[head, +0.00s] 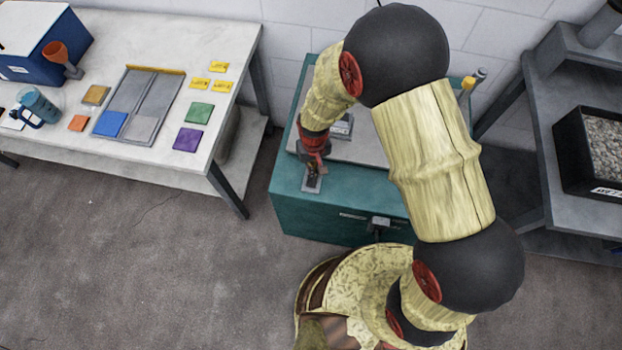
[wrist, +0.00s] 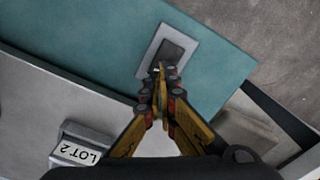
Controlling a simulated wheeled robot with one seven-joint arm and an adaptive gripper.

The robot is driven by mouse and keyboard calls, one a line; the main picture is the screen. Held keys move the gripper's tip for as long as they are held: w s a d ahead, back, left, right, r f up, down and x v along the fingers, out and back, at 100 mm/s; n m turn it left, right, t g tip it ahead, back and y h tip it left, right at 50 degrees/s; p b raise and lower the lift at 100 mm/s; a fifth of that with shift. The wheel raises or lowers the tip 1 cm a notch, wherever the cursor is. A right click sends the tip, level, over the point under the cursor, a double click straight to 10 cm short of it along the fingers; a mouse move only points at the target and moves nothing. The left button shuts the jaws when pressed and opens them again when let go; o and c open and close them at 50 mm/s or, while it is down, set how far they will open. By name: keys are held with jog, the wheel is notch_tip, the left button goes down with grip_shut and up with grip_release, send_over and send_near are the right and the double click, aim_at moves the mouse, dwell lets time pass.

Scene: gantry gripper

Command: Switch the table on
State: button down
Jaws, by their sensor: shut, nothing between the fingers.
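A teal table (head: 325,212) with a grey top panel stands in the middle of the head view. On its teal front-left margin is a light plate with a dark switch (head: 311,184). The switch also shows in the wrist view (wrist: 173,49), near the top middle. My gripper (head: 316,171) points down at the plate and is shut with nothing held. In the wrist view its fingertips (wrist: 160,73) overlap the near part of the plate and the dark switch. Whether they touch it I cannot tell. The fingertips hide a little of the switch.
A grey block labelled LOT 2 (wrist: 80,147) sits on the panel beside my gripper. A white workbench (head: 60,150) with coloured tiles stands left. A grey shelf (head: 560,90) with a black gravel bin (head: 575,160) stands right. Open floor lies at the front left.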

jog(key=shift+f+b, duration=0.45)
jog(key=shift+f, duration=0.3)
dwell(0.3)
jog(key=shift+r, duration=0.1)
jog(key=shift+r+p, duration=2.55)
jog(key=shift+r, duration=0.9)
